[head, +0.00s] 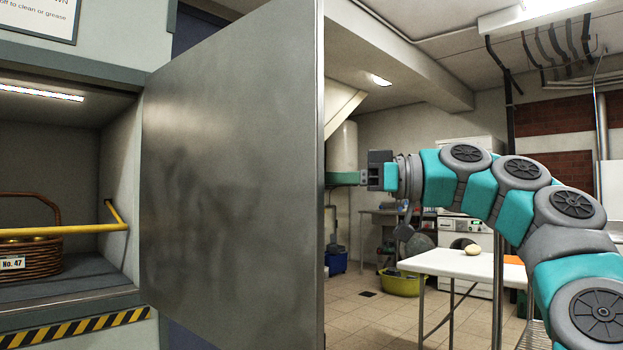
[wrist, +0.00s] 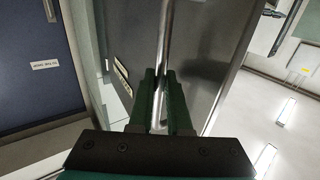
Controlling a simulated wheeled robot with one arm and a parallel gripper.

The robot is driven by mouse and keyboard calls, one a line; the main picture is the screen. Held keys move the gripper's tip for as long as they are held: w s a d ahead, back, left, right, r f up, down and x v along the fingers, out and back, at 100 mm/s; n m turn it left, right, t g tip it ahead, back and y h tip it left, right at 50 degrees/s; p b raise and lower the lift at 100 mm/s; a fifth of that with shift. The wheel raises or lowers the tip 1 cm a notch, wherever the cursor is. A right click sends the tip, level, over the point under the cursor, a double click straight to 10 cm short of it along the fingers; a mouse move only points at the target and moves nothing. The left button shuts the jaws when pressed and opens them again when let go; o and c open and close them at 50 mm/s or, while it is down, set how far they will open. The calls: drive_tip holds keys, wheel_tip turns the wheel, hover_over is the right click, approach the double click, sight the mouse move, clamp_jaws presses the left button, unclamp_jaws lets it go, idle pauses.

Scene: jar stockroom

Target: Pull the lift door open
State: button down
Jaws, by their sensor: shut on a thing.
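The lift door (head: 235,170) is a grey steel panel, standing swung open from the lift's right side in the head view. My gripper (head: 345,179) reaches past the door's right edge to its far side, where the door hides the fingertips. In the wrist view, my gripper (wrist: 161,95) is shut on the door's upright steel bar handle (wrist: 164,40), one green finger on each side of it. The lift opening (head: 50,160) shows at the left, with a wicker basket (head: 40,245) labelled "No. 47" inside.
A yellow bar (head: 70,230) crosses the lift opening, above a black and yellow striped sill (head: 75,330). A white table (head: 465,262) with a roundish object on it stands at the right, and a yellow-green tub (head: 400,283) is behind it. Tiled floor shows between door and table.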

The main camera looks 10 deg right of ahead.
idle(0.3)
drive_tip(key=c, duration=0.9)
unclamp_jaws()
drive_tip(key=shift+o, duration=0.2)
drive_tip(key=p+v, duration=0.1)
drive_tip(key=v, duration=0.6)
drive_tip(key=shift+d, duration=0.35)
drive_tip(key=shift+s, duration=0.1)
